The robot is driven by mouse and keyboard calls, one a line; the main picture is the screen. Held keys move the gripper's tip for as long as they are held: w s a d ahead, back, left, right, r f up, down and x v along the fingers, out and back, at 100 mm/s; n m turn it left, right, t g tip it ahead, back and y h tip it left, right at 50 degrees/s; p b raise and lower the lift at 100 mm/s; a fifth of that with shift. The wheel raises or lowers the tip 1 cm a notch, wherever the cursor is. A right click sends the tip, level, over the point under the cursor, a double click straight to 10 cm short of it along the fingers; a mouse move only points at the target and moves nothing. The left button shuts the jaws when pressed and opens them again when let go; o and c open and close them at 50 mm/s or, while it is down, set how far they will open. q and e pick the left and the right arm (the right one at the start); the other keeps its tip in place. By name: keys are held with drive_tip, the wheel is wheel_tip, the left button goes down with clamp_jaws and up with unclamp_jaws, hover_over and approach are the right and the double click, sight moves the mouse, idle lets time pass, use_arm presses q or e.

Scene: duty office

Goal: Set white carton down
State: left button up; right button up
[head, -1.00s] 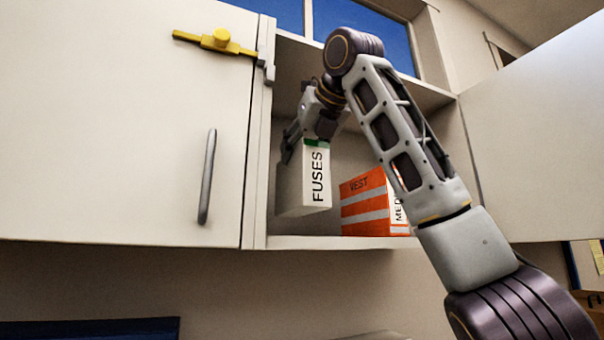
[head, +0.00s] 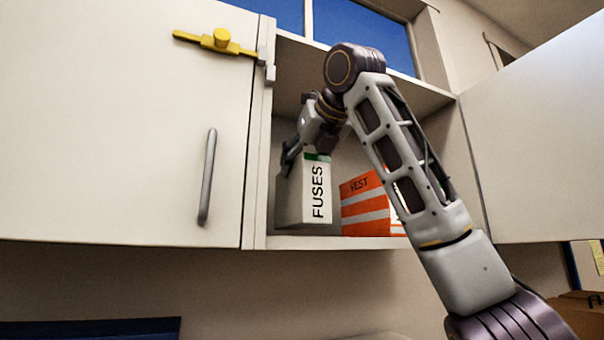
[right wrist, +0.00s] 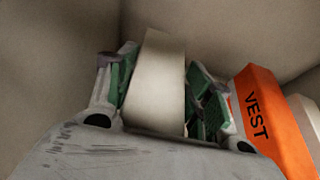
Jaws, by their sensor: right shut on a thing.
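My right gripper (head: 303,156) reaches in from above and is shut on the carton's upper part. In the right wrist view the carton (right wrist: 157,85) sits between the green-padded fingers. My left gripper is in neither view.
An orange and white VEST box (head: 365,207) stands right of the carton, with a gap between them; another box beside it shows in the right wrist view (right wrist: 304,115). A shut door with a handle (head: 207,177) is at left, an open door (head: 535,140) at right.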

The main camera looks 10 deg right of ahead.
drive_tip(key=shift+f, duration=1.15)
drive_tip(key=o, duration=1.6)
drive_tip(key=b+v, duration=0.2)
drive_tip(key=v, duration=1)
